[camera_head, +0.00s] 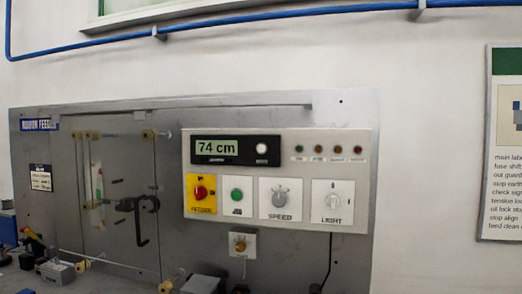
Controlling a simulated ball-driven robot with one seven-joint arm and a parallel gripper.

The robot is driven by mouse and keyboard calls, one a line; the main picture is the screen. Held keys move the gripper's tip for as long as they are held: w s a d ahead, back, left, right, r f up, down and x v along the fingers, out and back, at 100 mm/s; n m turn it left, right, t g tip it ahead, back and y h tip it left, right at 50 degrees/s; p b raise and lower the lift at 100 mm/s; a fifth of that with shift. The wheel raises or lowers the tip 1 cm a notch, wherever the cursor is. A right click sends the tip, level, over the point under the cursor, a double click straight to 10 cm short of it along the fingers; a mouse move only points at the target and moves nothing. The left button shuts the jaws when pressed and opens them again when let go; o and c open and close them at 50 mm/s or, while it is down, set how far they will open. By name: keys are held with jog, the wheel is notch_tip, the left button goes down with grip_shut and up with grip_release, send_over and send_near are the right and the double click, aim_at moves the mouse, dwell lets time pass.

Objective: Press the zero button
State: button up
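A pale control panel (300,166) is mounted on a grey metal board. At its upper left a black display unit (225,158) reads "74 cm". A round white button (262,148) sits at the right end of this unit, with a small label under it that is too small to read. I cannot tell from lettering whether it is the zero button. Below are a red knob on yellow (200,192), a green JOG button (237,195), a SPEED knob (280,197) and a LIGHT knob (333,201). My gripper is not in view.
Several small lamps (328,149) line the panel's upper right. A small box with a knob (241,242) sits below the panel. A clear door (118,200) with brass hinges and a black handle is at left. Tools and blocks (55,270) clutter the lower left. A poster (504,150) hangs at right.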

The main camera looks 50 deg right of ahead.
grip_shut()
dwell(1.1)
